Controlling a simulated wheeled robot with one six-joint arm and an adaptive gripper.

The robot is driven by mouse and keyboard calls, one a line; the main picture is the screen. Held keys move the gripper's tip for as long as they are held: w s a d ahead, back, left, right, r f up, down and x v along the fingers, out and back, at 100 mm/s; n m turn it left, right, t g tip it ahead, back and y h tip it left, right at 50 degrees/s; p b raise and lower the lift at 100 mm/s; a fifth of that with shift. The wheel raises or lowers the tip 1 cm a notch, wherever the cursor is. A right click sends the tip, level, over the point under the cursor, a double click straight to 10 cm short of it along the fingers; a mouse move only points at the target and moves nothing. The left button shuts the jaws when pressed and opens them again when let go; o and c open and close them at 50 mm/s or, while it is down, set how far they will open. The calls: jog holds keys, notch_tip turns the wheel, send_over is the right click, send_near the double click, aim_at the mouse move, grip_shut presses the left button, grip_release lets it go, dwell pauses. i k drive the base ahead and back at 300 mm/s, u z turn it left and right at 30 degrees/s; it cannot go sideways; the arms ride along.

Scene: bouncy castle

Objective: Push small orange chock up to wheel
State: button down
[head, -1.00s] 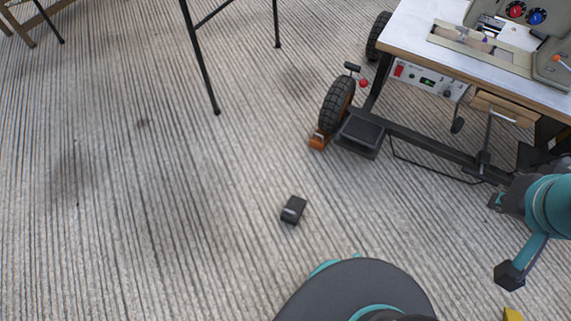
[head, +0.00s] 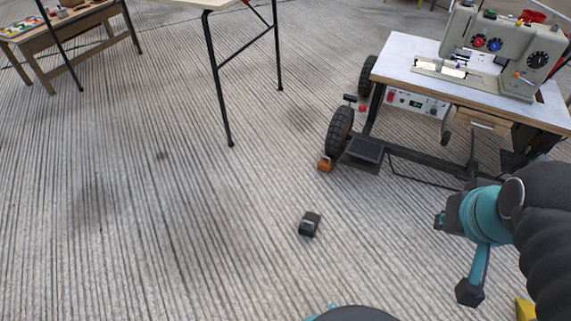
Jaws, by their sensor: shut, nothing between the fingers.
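The small orange chock (head: 325,164) lies on the striped floor at the foot of the cart's near left wheel (head: 339,131), on its near side. It looks very close to the tyre; I cannot tell whether they touch. My gripper (head: 441,219) is at the right, at the end of my grey and teal arm. It is shut and empty, to the right of the chock and well apart from it. Its fingertips are small and partly hard to make out.
A small black block (head: 310,224) lies on the floor nearer to me than the chock. The wheeled cart (head: 410,68) carries a sewing machine (head: 503,52) and has a black pedal (head: 362,152) beside the wheel. A black-legged table (head: 217,80) stands at the back left. Floor to the left is clear.

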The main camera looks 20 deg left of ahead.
aim_at(326, 163)
jog(key=u, duration=1.35)
jog(key=i, duration=1)
